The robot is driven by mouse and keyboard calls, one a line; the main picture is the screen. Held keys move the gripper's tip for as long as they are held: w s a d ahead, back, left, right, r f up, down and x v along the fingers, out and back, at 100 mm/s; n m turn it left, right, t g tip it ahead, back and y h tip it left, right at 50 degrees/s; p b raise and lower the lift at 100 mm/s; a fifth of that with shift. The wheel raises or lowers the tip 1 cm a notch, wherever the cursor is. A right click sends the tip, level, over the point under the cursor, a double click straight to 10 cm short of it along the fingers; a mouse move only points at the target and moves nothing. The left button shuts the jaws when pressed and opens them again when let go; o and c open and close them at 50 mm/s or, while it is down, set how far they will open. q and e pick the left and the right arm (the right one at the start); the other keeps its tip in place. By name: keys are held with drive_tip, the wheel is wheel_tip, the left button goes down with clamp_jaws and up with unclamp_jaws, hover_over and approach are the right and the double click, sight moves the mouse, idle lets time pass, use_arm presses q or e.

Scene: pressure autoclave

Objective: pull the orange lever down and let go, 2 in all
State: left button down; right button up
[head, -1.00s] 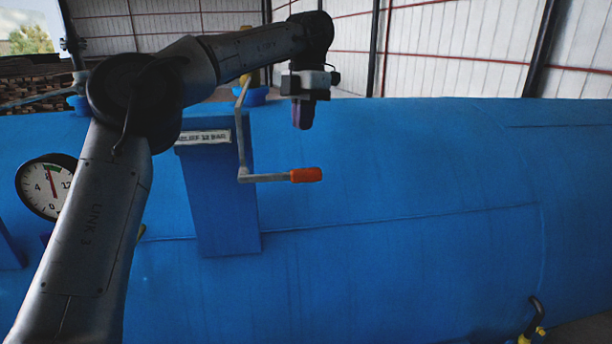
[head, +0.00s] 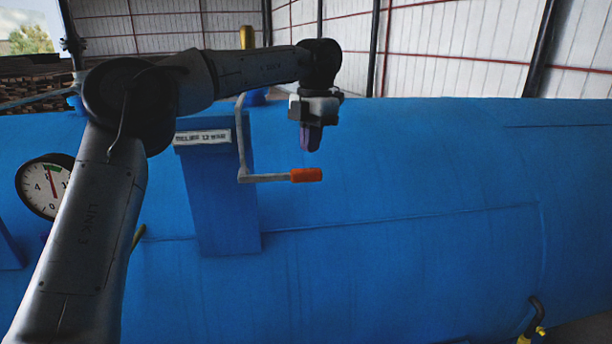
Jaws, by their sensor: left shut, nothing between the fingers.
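The orange lever grip (head: 306,175) sits at the end of a grey bent rod (head: 242,150) that runs down the front of a blue bracket on the vessel, then turns right. The rod's lower arm lies about level. My left gripper (head: 311,146) is shut and empty, fingers pointing down, just above the orange grip in the picture. A small gap shows between fingertips and grip. My right gripper is not in view.
The large blue vessel (head: 420,200) fills the view. A dial gauge (head: 43,186) is at the left, partly behind my left arm. A labelled blue bracket (head: 222,200) stands behind the rod. A yellow-handled valve (head: 247,38) rises behind the arm.

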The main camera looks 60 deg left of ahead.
sight(310, 168)
use_arm(q)
drive_tip(key=shift+s+f, duration=0.15)
drive_tip(key=shift+f, duration=1.05)
drive_tip(key=shift+s+f, duration=0.1)
drive_tip(key=shift+f, duration=1.15)
drive_tip(key=shift+f+b, duration=1.2)
drive_tip(key=shift+f, duration=0.95)
